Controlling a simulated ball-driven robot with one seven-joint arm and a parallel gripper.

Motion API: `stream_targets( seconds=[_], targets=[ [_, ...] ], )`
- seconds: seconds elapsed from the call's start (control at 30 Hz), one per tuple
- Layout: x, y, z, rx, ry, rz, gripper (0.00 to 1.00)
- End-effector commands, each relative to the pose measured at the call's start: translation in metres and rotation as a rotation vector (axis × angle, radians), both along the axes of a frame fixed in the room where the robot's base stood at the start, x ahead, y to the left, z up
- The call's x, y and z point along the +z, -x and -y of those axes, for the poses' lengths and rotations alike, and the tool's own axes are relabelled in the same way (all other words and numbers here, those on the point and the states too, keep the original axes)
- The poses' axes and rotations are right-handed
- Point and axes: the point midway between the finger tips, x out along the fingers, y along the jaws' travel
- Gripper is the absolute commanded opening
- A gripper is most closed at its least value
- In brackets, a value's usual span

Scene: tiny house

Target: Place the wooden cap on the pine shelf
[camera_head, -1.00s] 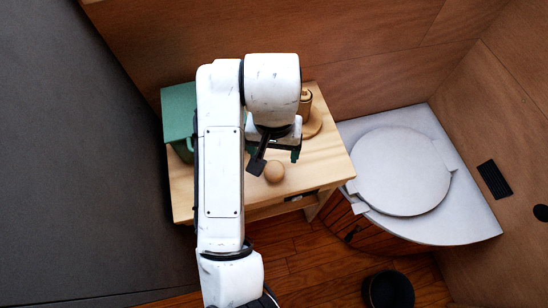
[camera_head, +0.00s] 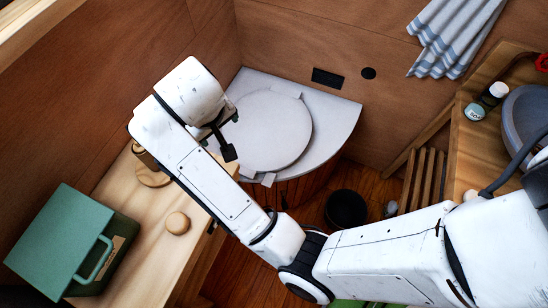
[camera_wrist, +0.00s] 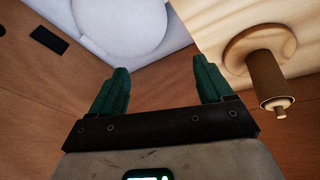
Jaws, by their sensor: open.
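The pine shelf (camera_head: 140,250) is a light wood top at the lower left of the head view; part of it shows at top right in the wrist view (camera_wrist: 215,22). A small round wooden piece (camera_head: 178,223), which looks like the wooden cap, sits on it near its right edge. It is not seen in the wrist view. My gripper (camera_head: 230,137) is open and empty, apart from the cap, and overlaps the white toilet lid in the head view. In the wrist view its green fingers (camera_wrist: 162,78) are spread with nothing between them.
A green box with a handle (camera_head: 75,240) stands on the shelf. A wooden cylinder on a round base (camera_wrist: 268,75) also stands there. The white round-lidded toilet (camera_head: 265,130) fills the corner. A black bin (camera_head: 346,210) is on the floor. A wooden counter (camera_head: 470,150) is at right.

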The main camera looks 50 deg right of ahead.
Motion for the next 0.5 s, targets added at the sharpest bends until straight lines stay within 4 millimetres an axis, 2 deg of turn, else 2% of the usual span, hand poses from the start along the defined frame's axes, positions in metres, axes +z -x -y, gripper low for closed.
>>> stream_targets(
  seconds=[0.03,0.1,0.23,0.37,0.5],
  targets=[
    [-0.008,0.011,0.031,-0.003,0.034,0.003,0.80],
    [-0.019,0.027,0.059,0.012,0.061,0.005,0.80],
    [-0.046,0.070,0.097,0.049,0.077,-0.026,0.80],
    [-0.077,0.128,0.111,0.087,0.037,-0.080,0.80],
    [-0.105,0.188,0.100,0.113,-0.053,-0.134,0.80]
  ],
)
